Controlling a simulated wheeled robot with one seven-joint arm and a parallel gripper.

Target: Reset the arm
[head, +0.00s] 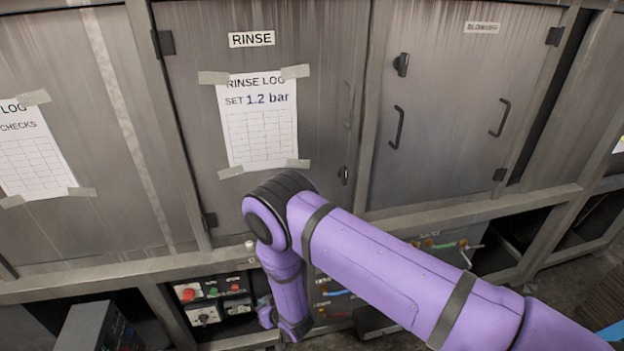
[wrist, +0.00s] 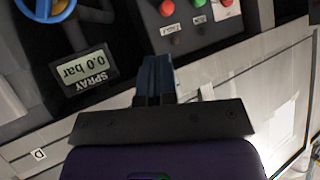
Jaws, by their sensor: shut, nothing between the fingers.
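My purple arm reaches in from the lower right of the head view, bends in front of the rinse door and hangs down toward the low control panels. My gripper (wrist: 155,62) shows in the wrist view with its blue-grey fingers together and nothing between them. The fingertips lie in front of a dark control panel (wrist: 205,50); I cannot tell whether they touch it. In the head view the gripper end is small and partly hidden by the arm.
A display (wrist: 82,72) reads 0.0 bar, upside down, near a blue round handle (wrist: 45,8) and a red button (wrist: 167,8). A button box (head: 215,298) sits low under the rinse door (head: 320,80). A grey box (head: 85,330) stands lower left. A rinse log (head: 258,120) reads 1.2 bar.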

